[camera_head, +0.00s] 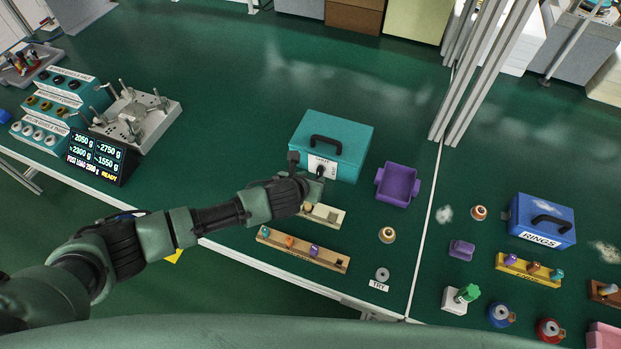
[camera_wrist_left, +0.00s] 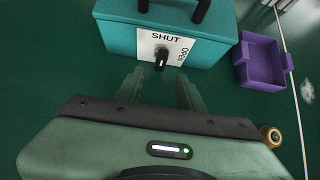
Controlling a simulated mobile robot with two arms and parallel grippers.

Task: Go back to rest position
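My left gripper (camera_head: 312,176) reaches in from the left to the front of a teal box (camera_head: 345,135) with a dark top handle. In the left wrist view, the two fingers of the left gripper (camera_wrist_left: 160,88) are apart with nothing between them. Just beyond them is the box's white plate marked SHUT and OPEN (camera_wrist_left: 170,46), with a dark knob (camera_wrist_left: 161,59) lined up roughly with SHUT. The fingertips look close to the box front; I cannot tell whether they touch it. The box lid looks closed. My right gripper is not in view.
A purple bin (camera_head: 398,184) stands right of the box. A wooden peg rack (camera_head: 303,250) and a pale block (camera_head: 325,215) lie in front, partly near my arm. A lapping machine (camera_head: 135,118) and display (camera_head: 98,155) stand left. A blue RINGS box (camera_head: 541,220) is right.

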